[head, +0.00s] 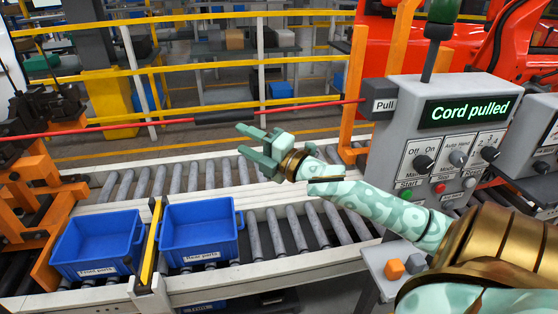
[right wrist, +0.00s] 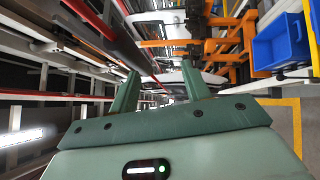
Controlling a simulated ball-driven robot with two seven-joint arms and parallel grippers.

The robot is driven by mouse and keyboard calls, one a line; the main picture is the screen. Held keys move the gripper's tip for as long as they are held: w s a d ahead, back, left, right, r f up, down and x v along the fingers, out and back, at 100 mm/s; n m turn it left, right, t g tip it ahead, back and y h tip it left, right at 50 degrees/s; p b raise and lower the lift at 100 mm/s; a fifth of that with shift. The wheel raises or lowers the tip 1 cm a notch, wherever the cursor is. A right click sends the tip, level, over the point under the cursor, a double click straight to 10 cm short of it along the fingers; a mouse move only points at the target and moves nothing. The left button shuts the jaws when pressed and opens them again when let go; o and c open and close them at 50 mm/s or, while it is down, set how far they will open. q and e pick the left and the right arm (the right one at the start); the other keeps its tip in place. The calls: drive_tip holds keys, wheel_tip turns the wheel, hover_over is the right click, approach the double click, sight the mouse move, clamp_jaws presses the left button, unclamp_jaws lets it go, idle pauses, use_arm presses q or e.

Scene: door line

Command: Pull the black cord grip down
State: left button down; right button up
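The black cord grip (head: 208,120) is a dark sleeve on a red cord (head: 290,107) that runs across the head view above the roller conveyor. My right gripper (head: 243,140) is open, with its green fingers pointing left, just right of the grip and slightly lower in the picture. The fingers look apart from the cord. In the right wrist view my right gripper (right wrist: 159,68) shows spread fingers with nothing clear between them. A dark bar (right wrist: 122,45), probably the grip, lies by the left fingertip. The display (head: 469,112) reads "Cord pulled". My left gripper is out of view.
Two blue bins (head: 203,232) (head: 98,243) stand on the conveyor with a yellow divider (head: 149,250) between them. A grey control panel (head: 450,140) stands at the right, near my right arm. Yellow rails (head: 200,64) run behind the cord. Orange (head: 394,265) and grey cubes lie on a ledge.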

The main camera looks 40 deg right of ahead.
drive_tip(key=b+v, duration=0.1)
drive_tip(key=v, duration=0.8)
drive_tip(key=shift+s, duration=0.35)
drive_tip(key=shift+d, duration=0.1)
drive_tip(key=d+f+m+g+h+b, duration=0.25)
drive_tip(key=d+f+m, duration=0.2)
drive_tip(key=f, duration=0.95)
drive_tip(key=d+f+m+g+h+b, duration=0.1)
drive_tip(key=d+f+m+h+b, duration=0.4)
drive_tip(key=f, duration=0.8)
drive_tip(key=s+f+m+g+b, duration=0.15)
drive_tip(key=s+f, duration=0.25)
drive_tip(key=f, duration=0.7)
drive_tip(key=s+f+m+g, duration=0.2)
drive_tip(key=s+f+g, duration=0.15)
drive_tip(key=f, duration=0.75)
drive_tip(key=s+a+f+m+g+b, duration=0.2)
drive_tip(key=s+a+f, duration=0.3)
drive_tip(key=f, duration=0.4)
drive_tip(key=s+a+f+m+g+b, duration=0.1)
drive_tip(key=s+a+f+m+g, duration=0.1)
drive_tip(key=s+f, duration=0.65)
drive_tip(key=s+a+f+m+g+y+b, duration=0.1)
drive_tip(key=s+a+f+g+b, duration=0.3)
drive_tip(key=s+a+f, duration=1)
drive_tip(key=shift+s+a+f+m+g+y, duration=0.3)
drive_tip(key=shift+s+a+g+y, duration=0.35)
drive_tip(key=shift+s+g+y, duration=0.3)
